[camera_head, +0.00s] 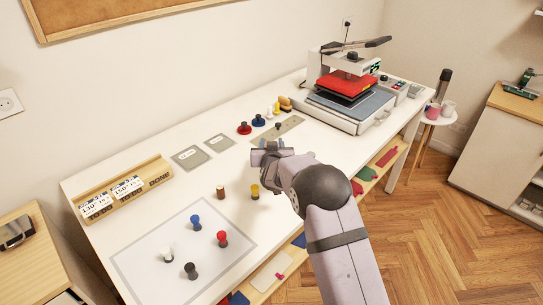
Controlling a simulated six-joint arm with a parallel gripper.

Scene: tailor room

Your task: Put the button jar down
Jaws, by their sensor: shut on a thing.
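My gripper (268,154) is over the middle of the white table (190,185), seen from behind and above. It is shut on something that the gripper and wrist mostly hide. I take this to be the button jar, but its shape and contents cannot be made out. I cannot tell how high it is above the table. A small yellow-topped piece (255,190) shows just below and left of the gripper, apart from the fingertips. A brown piece (220,191) stands to its left.
A marked sheet (150,262) at the front left carries blue, red, white and black pegs. Two grey plates (190,158) and a wooden holder with cards (158,178) lie left. Red, blue and yellow pieces stand behind my gripper. A heat press (350,95) fills the back right.

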